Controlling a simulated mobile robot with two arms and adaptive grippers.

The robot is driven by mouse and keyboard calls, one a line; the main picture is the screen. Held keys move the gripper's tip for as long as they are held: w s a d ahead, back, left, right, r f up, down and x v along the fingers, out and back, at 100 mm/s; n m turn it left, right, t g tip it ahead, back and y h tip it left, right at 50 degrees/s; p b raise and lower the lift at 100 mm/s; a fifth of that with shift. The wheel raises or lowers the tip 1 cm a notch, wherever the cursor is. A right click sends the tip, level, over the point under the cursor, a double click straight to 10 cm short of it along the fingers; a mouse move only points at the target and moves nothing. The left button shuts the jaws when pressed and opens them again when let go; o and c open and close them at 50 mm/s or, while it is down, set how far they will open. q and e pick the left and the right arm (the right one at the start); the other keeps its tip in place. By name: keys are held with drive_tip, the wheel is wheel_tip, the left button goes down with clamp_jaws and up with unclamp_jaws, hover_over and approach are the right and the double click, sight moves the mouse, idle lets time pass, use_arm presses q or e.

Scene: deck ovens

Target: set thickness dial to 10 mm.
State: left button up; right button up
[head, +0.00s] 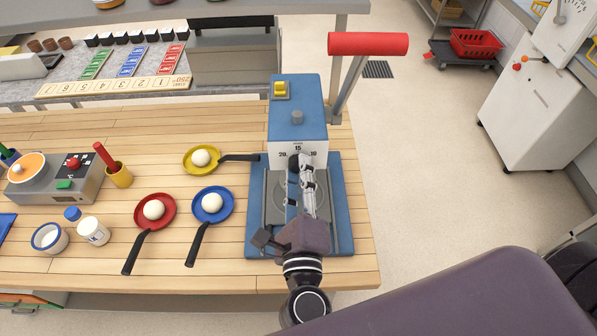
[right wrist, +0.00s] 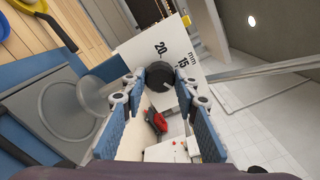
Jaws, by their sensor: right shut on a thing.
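The thickness dial is a black round knob (right wrist: 160,76) on the white front face of a blue press (head: 297,119). The face is marked 20, 15 and 10; the right wrist view shows 20, 15 and "mm". My right gripper (right wrist: 162,78) reaches the dial from the front, with its fingertips on either side of the knob, shut on it. In the head view the right gripper (head: 300,165) largely covers the dial. I cannot make out which number the dial points to. My left gripper is not in view.
The press has a raised lever with a red grip (head: 368,43) and a blue base (head: 343,225). Yellow (head: 187,159), red (head: 169,203) and blue (head: 226,206) pans with white balls stand left of it. The floor on the right is clear near the table.

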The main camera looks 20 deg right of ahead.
drive_tip(key=o, duration=1.1)
drive_tip(key=shift+f, duration=0.1)
drive_tip(key=shift+o, duration=0.2)
drive_tip(key=v, duration=1.2)
